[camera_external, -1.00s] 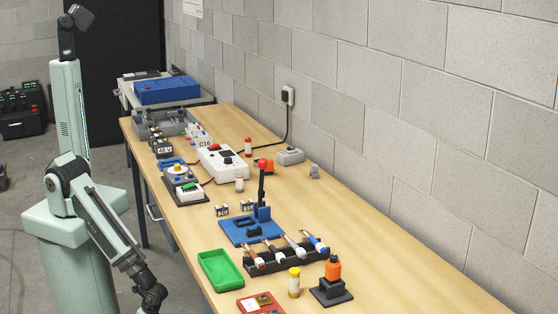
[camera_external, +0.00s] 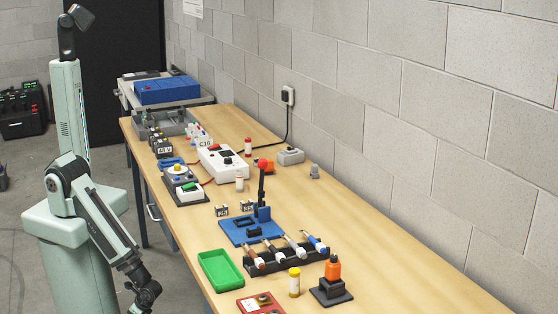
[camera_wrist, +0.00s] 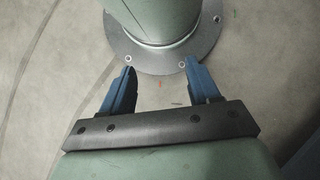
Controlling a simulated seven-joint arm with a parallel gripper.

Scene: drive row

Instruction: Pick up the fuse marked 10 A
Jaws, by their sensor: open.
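My gripper (camera_wrist: 160,68) is open and empty in the wrist view, its two blue fingers apart above the grey floor and my own base. In the external view my wrist hangs left of the bench, low in the picture, and the fingers are not visible there. Small cylinders that may be fuses stand on the bench: a white one (camera_external: 239,184), a red and white one (camera_external: 248,147) and a yellow and white one (camera_external: 294,283). No 10 A marking is readable on any of them.
The wooden bench (camera_external: 400,270) holds a green tray (camera_external: 221,270), a blue lever fixture (camera_external: 236,232), a black rack (camera_external: 285,261) of several handled pieces, an orange-topped block (camera_external: 333,271) and a white box (camera_external: 222,164).

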